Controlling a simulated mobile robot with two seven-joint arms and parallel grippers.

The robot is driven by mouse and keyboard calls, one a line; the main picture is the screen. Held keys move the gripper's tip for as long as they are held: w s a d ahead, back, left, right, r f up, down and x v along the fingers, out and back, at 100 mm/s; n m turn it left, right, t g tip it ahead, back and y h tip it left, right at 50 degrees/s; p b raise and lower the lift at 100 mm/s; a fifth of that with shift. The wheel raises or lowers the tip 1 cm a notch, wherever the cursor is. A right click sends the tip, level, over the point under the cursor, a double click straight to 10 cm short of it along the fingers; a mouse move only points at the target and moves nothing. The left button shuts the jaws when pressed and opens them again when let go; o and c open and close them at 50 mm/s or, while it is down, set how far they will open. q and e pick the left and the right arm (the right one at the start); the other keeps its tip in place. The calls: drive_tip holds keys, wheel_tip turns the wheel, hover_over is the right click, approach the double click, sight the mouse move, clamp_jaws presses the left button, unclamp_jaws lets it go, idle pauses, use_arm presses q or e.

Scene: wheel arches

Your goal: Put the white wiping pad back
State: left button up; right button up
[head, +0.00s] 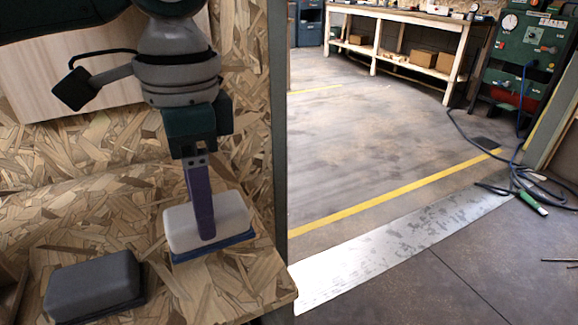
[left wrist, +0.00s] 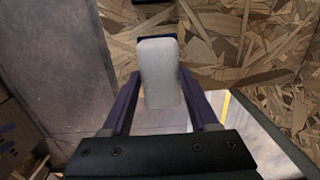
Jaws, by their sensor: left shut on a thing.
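The white wiping pad (head: 230,215) has a pale block body and a blue underside, and is at the right end of the chipboard shelf (head: 262,282). My left gripper (head: 207,232) comes down from above and is shut on the pad, with one purple finger across its near side. In the left wrist view the white pad (left wrist: 160,78) sits between both purple fingers of the left gripper (left wrist: 160,92). I cannot tell whether the pad touches the shelf or hangs just above it. My right gripper is not in view.
A dark grey pad (head: 93,284) lies on the shelf to the left of the white one. A chipboard wall rises behind, with a grey post (head: 279,120) at its right edge. To the right is open floor with a metal strip (head: 400,250) and a blue hose (head: 520,170).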

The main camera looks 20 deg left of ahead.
use_arm(q)
wheel_tip(320, 180, down, 4)
drive_tip(key=shift+f+b, duration=0.1)
drive_tip(key=shift+b, duration=0.45)
drive_tip(key=o, duration=1.2)
